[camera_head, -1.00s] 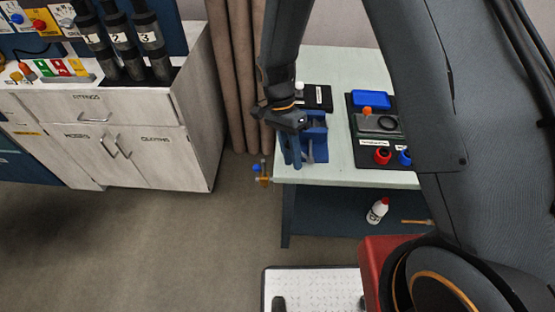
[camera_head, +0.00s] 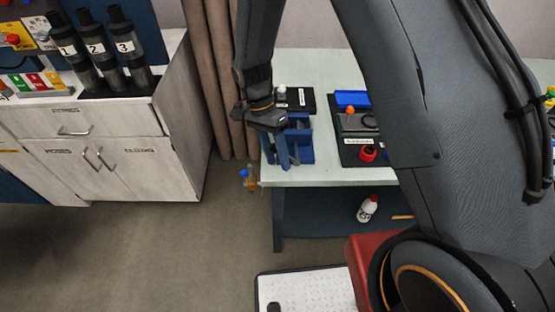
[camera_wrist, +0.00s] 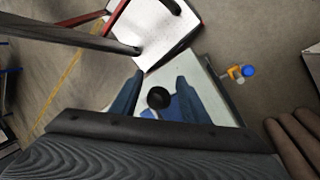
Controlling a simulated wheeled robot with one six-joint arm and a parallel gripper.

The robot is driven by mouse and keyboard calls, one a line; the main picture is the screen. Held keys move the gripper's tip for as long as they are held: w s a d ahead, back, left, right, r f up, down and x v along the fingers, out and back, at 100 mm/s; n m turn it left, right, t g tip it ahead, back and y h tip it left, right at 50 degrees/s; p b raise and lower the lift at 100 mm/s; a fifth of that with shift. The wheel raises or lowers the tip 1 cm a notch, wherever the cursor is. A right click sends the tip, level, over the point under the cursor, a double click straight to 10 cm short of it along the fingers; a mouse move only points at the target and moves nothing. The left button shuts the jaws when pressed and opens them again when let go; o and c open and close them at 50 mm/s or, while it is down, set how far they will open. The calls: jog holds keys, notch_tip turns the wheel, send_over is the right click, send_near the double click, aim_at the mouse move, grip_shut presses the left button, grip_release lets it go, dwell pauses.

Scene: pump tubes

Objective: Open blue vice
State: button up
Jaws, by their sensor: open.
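The blue vice (camera_head: 303,143) stands on the left end of the pale green bench (camera_head: 333,176) in the head view. My gripper (camera_head: 277,152) is at its left side, fingers pointing down, and covers part of it. In the wrist view my gripper (camera_wrist: 158,96) is open, with a dark blue finger on each side. A round black knob (camera_wrist: 159,98) shows between the fingers, apart from both as far as I can see. Some blue of the vice shows behind the knob. The vice's jaws are too hidden to tell their gap.
A small valve with a blue knob (camera_head: 249,180) sticks out at the bench's left edge. A black tray with a red ring (camera_head: 367,154) lies right of the vice. A white bottle (camera_head: 367,209) stands on the lower shelf. Open floor lies left of the bench.

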jog(key=b+v, duration=0.1)
jog(key=v, duration=0.5)
jog(key=shift+r+b, duration=0.3)
jog(key=shift+b, duration=0.1)
jog(key=shift+w+a, duration=0.15)
